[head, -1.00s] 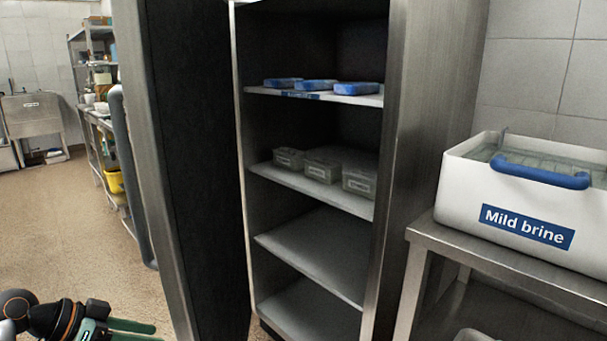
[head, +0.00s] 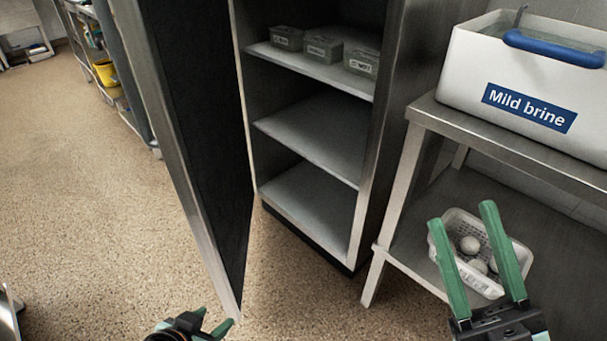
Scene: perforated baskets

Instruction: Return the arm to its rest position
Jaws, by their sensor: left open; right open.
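My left gripper (head: 214,325) is at the bottom edge, with its short green fingers apart and nothing between them. It is low in front of the open cabinet door (head: 190,150). My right gripper (head: 460,222) is at the lower right, its two long green fingers spread and empty. Its fingers overlap, in the picture, a white perforated basket (head: 512,250) holding several round whitish items (head: 470,245). The basket is on the lower shelf of the steel table. I cannot tell how far the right fingers are from the basket.
A white bin labelled "Mild brine" (head: 480,70) with a blue handle stands on the steel table (head: 500,140). The open cabinet has small grey lidded boxes (head: 323,48) on a shelf, with empty shelves (head: 315,135) below. The speckled floor at left (head: 80,210) is clear.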

